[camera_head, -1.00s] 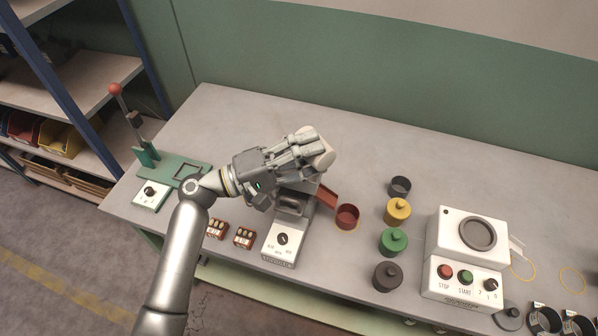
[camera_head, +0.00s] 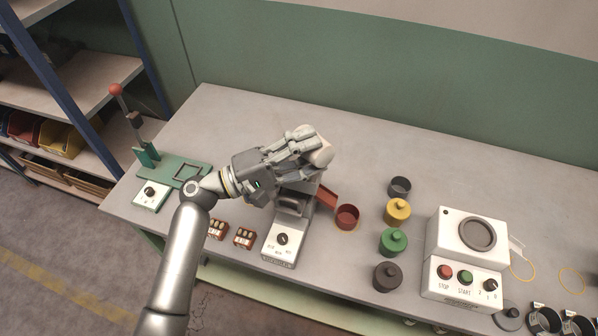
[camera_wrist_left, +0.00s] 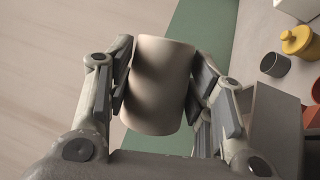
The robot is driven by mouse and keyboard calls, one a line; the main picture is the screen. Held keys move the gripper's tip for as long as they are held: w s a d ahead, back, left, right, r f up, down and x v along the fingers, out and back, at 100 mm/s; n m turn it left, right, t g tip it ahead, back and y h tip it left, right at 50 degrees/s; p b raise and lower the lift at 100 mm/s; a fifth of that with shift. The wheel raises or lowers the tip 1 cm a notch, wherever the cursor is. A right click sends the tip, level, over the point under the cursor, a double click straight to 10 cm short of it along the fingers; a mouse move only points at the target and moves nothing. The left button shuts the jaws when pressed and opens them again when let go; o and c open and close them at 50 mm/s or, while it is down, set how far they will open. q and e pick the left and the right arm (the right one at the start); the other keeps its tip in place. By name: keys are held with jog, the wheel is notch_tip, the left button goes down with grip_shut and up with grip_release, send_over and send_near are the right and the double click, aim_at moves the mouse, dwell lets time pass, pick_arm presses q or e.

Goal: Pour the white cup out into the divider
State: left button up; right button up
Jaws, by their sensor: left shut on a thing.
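The white cup (camera_wrist_left: 162,85) is gripped between the two fingers of my left gripper (camera_head: 308,146), one finger on each side in the left wrist view. In the head view the cup (camera_head: 322,154) shows only partly behind the fingers. It is held above the workbench, over the far end of the grey divider (camera_head: 286,234), and looks tilted. I cannot see into its mouth. The divider has a dial on its front and a red chute (camera_head: 327,196) at its right side. Its top is partly hidden by my gripper. My right gripper is not in view.
A red cup (camera_head: 347,217) stands by the chute. A dark cup (camera_head: 400,187) and yellow (camera_head: 397,212), green (camera_head: 393,242) and dark (camera_head: 387,276) lidded pots stand to the right. A white machine (camera_head: 465,255) is beyond them. A green lever press (camera_head: 172,173) stands left.

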pick_arm(q)
jog(key=shift+w+a+r+n+t+h, duration=0.2)
jog(key=shift+n+t, duration=0.25)
jog(key=shift+n, duration=0.6)
jog(key=shift+w+a+r+n+t+h, duration=0.2)
jog(key=shift+n+t, duration=0.25)
jog(key=shift+n, duration=0.6)
dwell(0.8)
